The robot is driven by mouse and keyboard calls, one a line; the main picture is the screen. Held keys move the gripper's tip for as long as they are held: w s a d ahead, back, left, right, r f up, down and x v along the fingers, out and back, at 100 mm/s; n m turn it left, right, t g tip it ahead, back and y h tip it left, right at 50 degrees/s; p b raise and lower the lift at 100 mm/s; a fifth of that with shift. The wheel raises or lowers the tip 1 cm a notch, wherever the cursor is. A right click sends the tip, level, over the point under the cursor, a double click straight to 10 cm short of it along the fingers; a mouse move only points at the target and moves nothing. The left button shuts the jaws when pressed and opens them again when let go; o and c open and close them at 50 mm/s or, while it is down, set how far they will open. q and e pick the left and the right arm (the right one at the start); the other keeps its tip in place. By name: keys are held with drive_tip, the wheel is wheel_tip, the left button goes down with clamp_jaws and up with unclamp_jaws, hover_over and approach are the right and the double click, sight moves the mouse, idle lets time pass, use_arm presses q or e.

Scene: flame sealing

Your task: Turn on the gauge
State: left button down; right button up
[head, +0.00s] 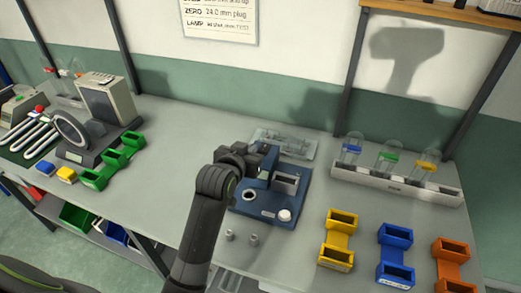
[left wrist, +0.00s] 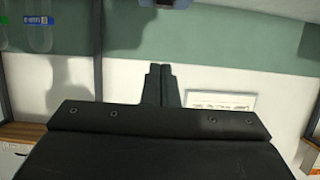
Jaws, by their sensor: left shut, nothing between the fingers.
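The gauge appears to be the dark blue device (head: 272,205) on the grey bench, with a grey boxy head (head: 286,183), a round white knob or button (head: 284,214) on its front right and a dark-centred ring at its front left. Whether it is on cannot be told. My left gripper (head: 264,158) is at the back left of this device, and my arm hides part of it. In the left wrist view, the two black fingers (left wrist: 160,70) are together with nothing between them. My right gripper is not in view.
A clear tray (head: 284,143) lies behind the device. A white rack (head: 395,185) with capped tubes stands at the back right. Yellow (head: 338,238), blue (head: 395,258) and orange (head: 452,262) holders stand front right. A green holder (head: 113,165) and a ring-fronted instrument stand left.

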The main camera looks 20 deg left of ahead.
use_arm(q)
drive_tip(key=p, duration=0.2)
hover_over(261, 151)
drive_tip(key=s, duration=0.2)
drive_tip(key=f, duration=0.3)
drive_tip(key=shift+w+d+f, duration=0.1)
drive_tip(key=shift+d+f, duration=0.1)
drive_tip(key=shift+d, duration=0.05)
wheel_tip(261, 151, down, 3)
drive_tip(key=shift+f+p, duration=0.1)
drive_tip(key=shift+p, duration=0.5)
drive_tip(key=shift+f, duration=0.5)
drive_tip(key=shift+f, duration=0.15)
